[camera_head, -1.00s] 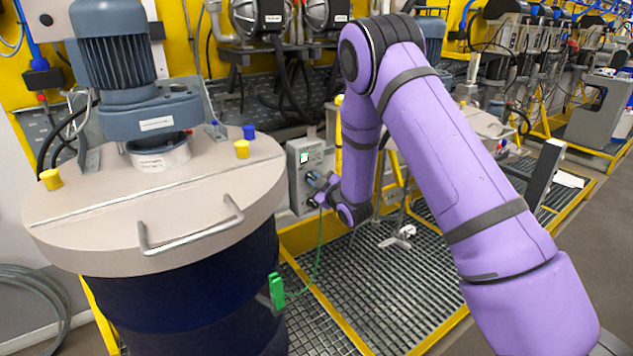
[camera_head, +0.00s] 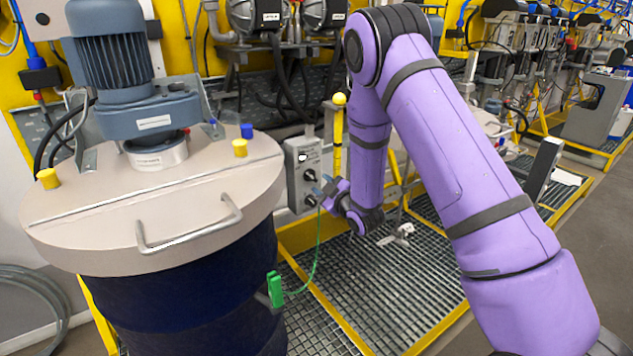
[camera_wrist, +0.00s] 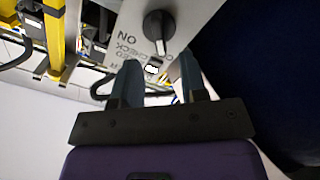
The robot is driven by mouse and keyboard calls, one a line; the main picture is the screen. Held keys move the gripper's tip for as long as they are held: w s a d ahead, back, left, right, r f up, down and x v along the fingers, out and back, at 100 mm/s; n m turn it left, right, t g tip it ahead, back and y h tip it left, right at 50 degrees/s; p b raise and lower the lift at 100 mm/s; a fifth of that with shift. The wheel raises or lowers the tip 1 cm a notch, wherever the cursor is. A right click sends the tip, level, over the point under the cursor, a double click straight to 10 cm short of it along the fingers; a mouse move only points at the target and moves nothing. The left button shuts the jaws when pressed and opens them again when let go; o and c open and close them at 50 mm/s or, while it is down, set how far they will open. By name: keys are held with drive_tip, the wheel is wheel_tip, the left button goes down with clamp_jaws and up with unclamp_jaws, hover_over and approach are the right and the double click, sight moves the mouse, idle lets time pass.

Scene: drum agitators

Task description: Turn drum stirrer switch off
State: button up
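A grey control box (camera_head: 292,188) stands behind the drum, left of my gripper. Its face carries dark round knobs, with one switch knob (camera_head: 310,200) close to my fingertips. In the wrist view, a black round knob (camera_wrist: 158,22) with a white pointer sits on the pale panel (camera_wrist: 125,18), beside upside-down lettering that includes "ON". My gripper (camera_wrist: 160,66) is open, its two blue-grey fingers apart and just short of this knob. In the head view my gripper (camera_head: 326,188) is in front of the box. Whether a finger touches the panel cannot be told.
A large blue drum (camera_head: 190,310) with a beige lid (camera_head: 90,212) and a grey stirrer motor (camera_head: 112,45) stands at left. A green clamp (camera_head: 275,290) with a green wire hangs at its side. A yellow post (camera_head: 338,135) stands beside the box. Metal grating (camera_head: 350,290) covers the floor.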

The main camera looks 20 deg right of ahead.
drive_tip(key=v, duration=0.6)
idle(0.3)
drive_tip(key=s+d+r+m+g+h, duration=0.2)
drive_tip(key=s+r+m+g+h, duration=0.15)
drive_tip(key=r, duration=0.65)
drive_tip(key=s+d+r+m+g+h, duration=0.25)
drive_tip(key=s+r, duration=0.25)
drive_tip(key=r, duration=0.5)
drive_tip(key=s+r+m+g, duration=0.3)
drive_tip(key=s+r, duration=0.1)
drive_tip(key=s, duration=1)
drive_tip(key=s+r+m+g, duration=0.2)
drive_tip(key=s+r+g, duration=0.1)
drive_tip(key=s, duration=1.2)
drive_tip(key=shift+s+a+r+m, duration=0.25)
drive_tip(key=shift+a+r+m, duration=0.05)
drive_tip(key=shift+r+m, duration=0.15)
